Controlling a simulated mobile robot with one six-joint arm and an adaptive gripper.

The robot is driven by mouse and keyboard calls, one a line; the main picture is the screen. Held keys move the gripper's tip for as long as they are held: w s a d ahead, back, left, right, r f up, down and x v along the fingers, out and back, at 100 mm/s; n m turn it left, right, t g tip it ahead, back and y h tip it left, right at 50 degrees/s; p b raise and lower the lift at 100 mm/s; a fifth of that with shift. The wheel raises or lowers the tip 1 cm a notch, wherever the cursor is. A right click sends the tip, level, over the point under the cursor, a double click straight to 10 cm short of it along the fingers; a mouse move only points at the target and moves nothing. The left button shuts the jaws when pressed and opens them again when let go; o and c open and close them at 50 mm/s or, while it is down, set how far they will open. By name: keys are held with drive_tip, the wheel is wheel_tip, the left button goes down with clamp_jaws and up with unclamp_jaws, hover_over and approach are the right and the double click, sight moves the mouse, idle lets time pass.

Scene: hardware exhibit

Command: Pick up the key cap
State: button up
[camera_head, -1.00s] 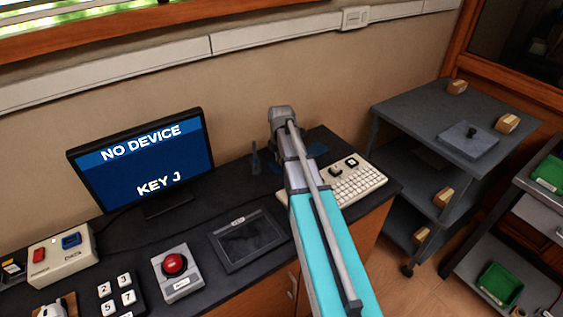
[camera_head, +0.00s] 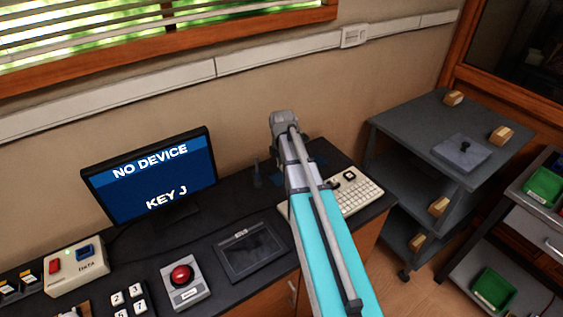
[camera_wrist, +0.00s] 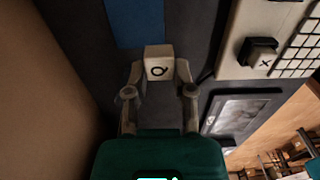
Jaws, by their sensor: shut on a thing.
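In the wrist view my gripper (camera_wrist: 159,78) is shut on a white key cap (camera_wrist: 158,66). The cap carries a dark letter Q and sits between the two fingertips. It appears held above the dark desk, though the exact gap is hard to tell. In the head view my own arm hides the gripper and the cap. The cream keyboard (camera_head: 364,193) is partly behind my arm. A black-based key marked X (camera_wrist: 261,54) stands on the keyboard in the wrist view.
The monitor (camera_head: 150,178) reads NO DEVICE and KEY J. A tablet (camera_head: 250,252), a red-button box (camera_head: 184,281) and a data box (camera_head: 77,265) stand on the desk. A blue mat (camera_wrist: 134,20) lies beyond the cap. A grey shelf cart (camera_head: 405,125) stands at the right.

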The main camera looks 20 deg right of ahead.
drive_tip(key=s+a+r+p, duration=0.3)
drive_tip(key=s+r+p, duration=0.2)
drive_tip(key=s, duration=0.5)
drive_tip(key=shift+a+r, duration=0.3)
drive_tip(key=shift+r, duration=0.2)
